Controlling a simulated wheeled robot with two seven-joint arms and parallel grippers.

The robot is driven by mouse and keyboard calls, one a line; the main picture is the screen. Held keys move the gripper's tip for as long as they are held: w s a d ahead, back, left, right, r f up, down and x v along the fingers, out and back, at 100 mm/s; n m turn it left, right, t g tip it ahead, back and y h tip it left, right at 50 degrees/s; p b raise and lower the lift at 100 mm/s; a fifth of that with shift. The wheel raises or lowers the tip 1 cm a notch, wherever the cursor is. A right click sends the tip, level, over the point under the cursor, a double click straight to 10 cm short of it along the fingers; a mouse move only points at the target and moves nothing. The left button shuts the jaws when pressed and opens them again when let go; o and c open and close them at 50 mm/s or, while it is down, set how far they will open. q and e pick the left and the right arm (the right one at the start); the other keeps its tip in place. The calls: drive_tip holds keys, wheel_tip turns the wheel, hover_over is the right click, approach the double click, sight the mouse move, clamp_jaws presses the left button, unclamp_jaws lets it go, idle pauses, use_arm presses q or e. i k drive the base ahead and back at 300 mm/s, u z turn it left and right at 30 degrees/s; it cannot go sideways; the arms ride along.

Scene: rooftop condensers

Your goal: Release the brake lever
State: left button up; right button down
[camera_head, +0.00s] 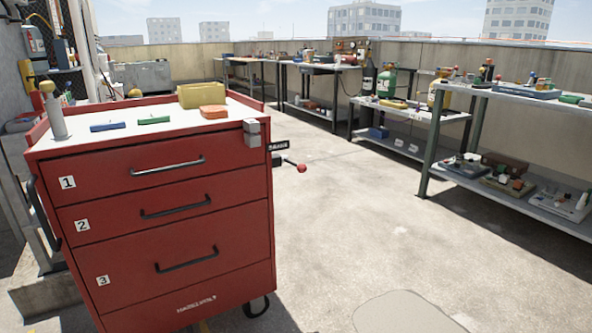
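The brake lever (301,168) is a short dark rod with a red ball knob. It sticks out to the right from the right side of a red tool cart (160,220), just below a small black label (278,145) that seems to read BRAKE. The lever looks about level, tipped slightly down toward the knob. Its inner end is partly hidden behind the cart's front corner. The cart has drawers numbered 1, 2 and 3, and a dark caster (256,306) under its right corner. Neither of my grippers is in view.
On the cart top lie a blue item (107,127), a green item (153,120), an orange block (212,112) and a yellow box (202,95). A grey block (252,133) sits at the front right corner. Workbenches (515,95) line the right and back. Concrete floor right of the cart is clear.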

sight(301, 168)
drive_tip(key=u, duration=0.3)
drive_tip(key=i, duration=1)
drive_tip(key=u, duration=0.05)
